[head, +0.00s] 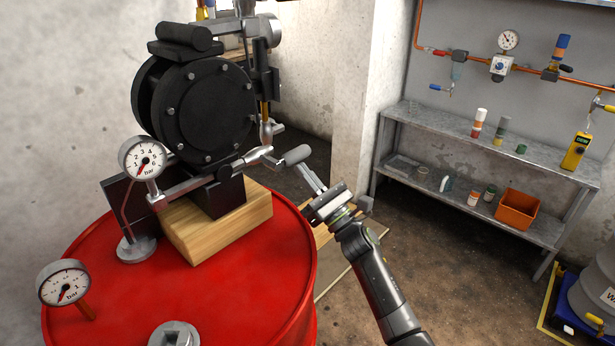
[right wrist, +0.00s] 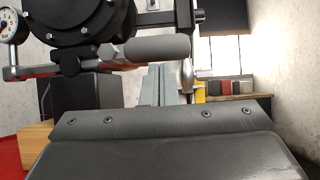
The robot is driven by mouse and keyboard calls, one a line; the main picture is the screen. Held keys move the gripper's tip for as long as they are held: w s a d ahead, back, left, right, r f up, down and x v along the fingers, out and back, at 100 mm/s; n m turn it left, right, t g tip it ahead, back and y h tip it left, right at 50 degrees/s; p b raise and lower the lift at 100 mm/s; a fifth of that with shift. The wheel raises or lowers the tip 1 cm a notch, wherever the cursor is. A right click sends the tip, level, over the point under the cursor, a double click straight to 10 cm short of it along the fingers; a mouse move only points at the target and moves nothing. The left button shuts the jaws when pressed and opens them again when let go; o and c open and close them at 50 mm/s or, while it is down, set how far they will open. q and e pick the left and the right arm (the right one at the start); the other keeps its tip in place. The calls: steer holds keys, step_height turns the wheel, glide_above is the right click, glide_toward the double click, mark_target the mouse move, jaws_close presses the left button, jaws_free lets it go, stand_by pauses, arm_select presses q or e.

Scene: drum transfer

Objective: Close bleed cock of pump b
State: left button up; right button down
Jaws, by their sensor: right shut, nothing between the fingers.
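A black diaphragm pump (head: 205,110) stands on a wooden block on the red drum (head: 130,280). A metal pipe fitting at its lower right carries a lever with a grey cylindrical grip (head: 296,155), which points right; I take it for the bleed cock handle. The grip also crosses the right wrist view (right wrist: 158,48). My right gripper (head: 305,174) is shut and empty, its fingertips just below and beside the grip; I cannot tell whether they touch it. Its fingers show in the right wrist view (right wrist: 163,85), partly beneath the grip. My left gripper is not in view.
A pressure gauge (head: 141,158) rises left of the pump's front, and another gauge (head: 63,283) stands at the drum's left. A grey shelf (head: 450,128) with bottles and an orange bin (head: 517,208) is at right. Floor between drum and shelf is mostly free.

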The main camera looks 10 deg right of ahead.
stand_by(0.4)
steer(key=shift+d+r+n+g+y+b, duration=0.15)
steer(key=shift+n+g+y+b, duration=0.2)
steer(key=shift+n+b, duration=0.4)
steer(key=shift+w+n+y, duration=0.1)
steer(key=shift+n+y, duration=0.15)
